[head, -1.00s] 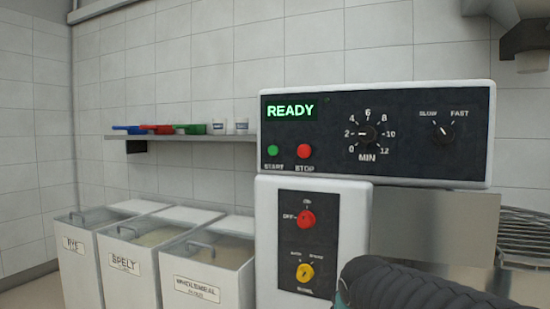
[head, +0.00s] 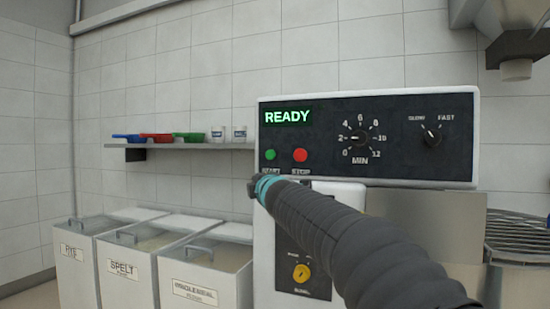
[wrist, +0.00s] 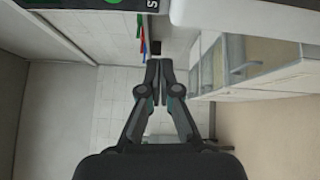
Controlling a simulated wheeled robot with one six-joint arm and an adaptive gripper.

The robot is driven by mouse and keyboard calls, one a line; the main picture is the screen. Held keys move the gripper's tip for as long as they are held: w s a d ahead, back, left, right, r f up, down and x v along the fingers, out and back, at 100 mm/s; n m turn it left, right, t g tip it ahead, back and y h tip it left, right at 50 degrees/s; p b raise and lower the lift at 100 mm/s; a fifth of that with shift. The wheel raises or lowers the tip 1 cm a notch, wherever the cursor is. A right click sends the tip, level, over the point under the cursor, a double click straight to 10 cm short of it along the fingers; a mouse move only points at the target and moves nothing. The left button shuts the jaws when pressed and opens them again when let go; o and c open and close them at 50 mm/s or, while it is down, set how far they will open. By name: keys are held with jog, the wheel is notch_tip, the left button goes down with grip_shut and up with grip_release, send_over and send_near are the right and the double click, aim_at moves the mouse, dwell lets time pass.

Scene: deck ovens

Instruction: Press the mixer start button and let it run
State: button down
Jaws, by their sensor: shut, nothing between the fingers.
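The mixer control panel (head: 330,180) is dark with a white frame, and its display (head: 289,116) reads READY in green. The green START button (head: 270,154) is at its lower left, with the red STOP button (head: 300,155) to its right. My gripper (head: 253,188) is shut and empty, just below and slightly left of the START button, apart from it in the picture. In the wrist view, the shut fingers (wrist: 161,66) point up the picture, and part of the green button (wrist: 98,2) shows at the top edge.
The minute dial (head: 361,138) and SLOW/FAST knob (head: 431,136) are on the panel. Flour bins (head: 201,266) stand at left under a shelf (head: 180,146) with coloured scoops. A wire guard (head: 520,235) is at right.

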notch_tip(320, 180, up, 6)
jog(key=s+a+n+t+y, duration=0.1)
jog(key=s+n+y, duration=0.1)
jog(key=n, duration=0.4)
jog(key=shift+a+r+y, duration=0.2)
jog(key=shift+a+y, duration=0.05)
jog(key=shift+y, duration=0.05)
jog(key=shift+w, duration=0.1)
jog(key=p, duration=0.7)
send_near(266, 157)
jog(key=shift+w+a+r, duration=0.4)
jog(key=shift+w+a, duration=0.25)
jog(key=shift+w+a+r, duration=0.35)
jog(key=shift+w+a, duration=0.3)
jog(key=shift+w+a+r, duration=0.4)
jog(key=shift+w+a, duration=0.25)
jog(key=shift+w, duration=0.15)
